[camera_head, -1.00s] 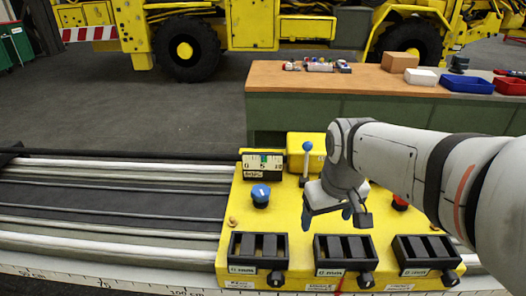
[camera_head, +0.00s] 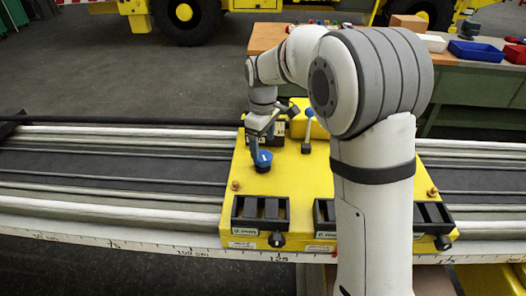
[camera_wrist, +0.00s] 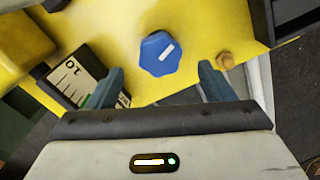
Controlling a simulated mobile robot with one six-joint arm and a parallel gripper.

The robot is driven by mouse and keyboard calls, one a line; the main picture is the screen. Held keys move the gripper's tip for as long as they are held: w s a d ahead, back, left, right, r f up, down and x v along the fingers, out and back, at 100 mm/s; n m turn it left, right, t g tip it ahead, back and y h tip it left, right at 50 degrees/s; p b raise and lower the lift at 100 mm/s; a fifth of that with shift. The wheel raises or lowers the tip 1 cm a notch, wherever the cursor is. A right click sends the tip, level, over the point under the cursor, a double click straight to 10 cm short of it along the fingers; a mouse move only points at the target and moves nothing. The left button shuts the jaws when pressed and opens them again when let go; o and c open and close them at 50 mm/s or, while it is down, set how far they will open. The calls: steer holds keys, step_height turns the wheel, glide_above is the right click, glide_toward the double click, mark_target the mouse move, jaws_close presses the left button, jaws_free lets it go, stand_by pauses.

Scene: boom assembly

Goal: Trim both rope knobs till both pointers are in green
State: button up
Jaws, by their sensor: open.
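The blue knob (camera_head: 263,161) sits on the left of the yellow panel (camera_head: 290,182). In the wrist view, the blue knob (camera_wrist: 161,53) with its white mark lies ahead of the gap between my fingers. My gripper (camera_head: 262,143) is open just above it, and both fingers (camera_wrist: 160,75) show apart, not closed on the knob. My gripper hides most of that gauge in the head view. The other knob and gauge are not visible; my arm covers that part of the panel.
A blue-topped lever (camera_head: 307,125) stands right of the blue knob. Black slotted blocks (camera_head: 260,212) line the panel's front edge. A small orange-brown peg (camera_wrist: 226,60) is near my right finger. A workbench (camera_head: 470,90) with bins stands behind. Rails run left of the panel.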

mark_target(263, 155)
steer(key=shift+f, duration=2.3)
steer(key=shift+c, duration=0.2)
steer(key=c, duration=0.9)
